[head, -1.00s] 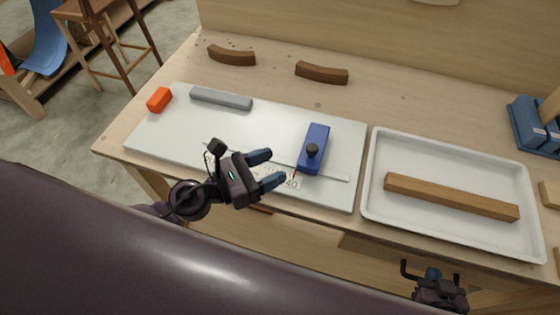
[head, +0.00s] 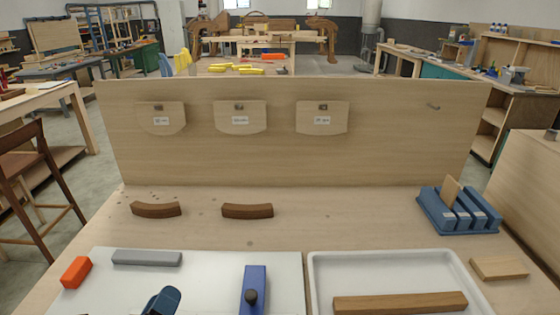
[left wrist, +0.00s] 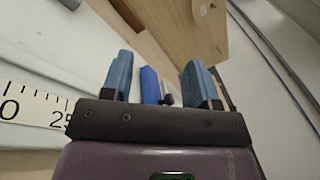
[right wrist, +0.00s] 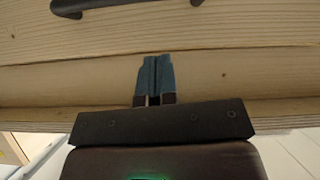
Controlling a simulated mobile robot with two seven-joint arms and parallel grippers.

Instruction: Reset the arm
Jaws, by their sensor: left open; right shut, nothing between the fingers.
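My left gripper (head: 163,301) shows only as a blue fingertip at the bottom edge of the head view, over the white board (head: 210,280). In the left wrist view its two fingers (left wrist: 159,75) are apart with nothing held. Beyond them is the blue block with a black knob (left wrist: 150,86), which stands on the board in the head view (head: 254,286). My right gripper is out of the head view. In the right wrist view its fingers (right wrist: 155,77) are shut together and empty, in front of a pale wooden face with a dark handle (right wrist: 95,6).
On the board are an orange block (head: 76,272) and a grey bar (head: 147,258). Two curved brown pieces (head: 247,211) lie behind. A white tray (head: 395,259) at right holds a wooden bar (head: 400,303). A blue rack (head: 457,214) stands at back right, before an upright panel (head: 300,160).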

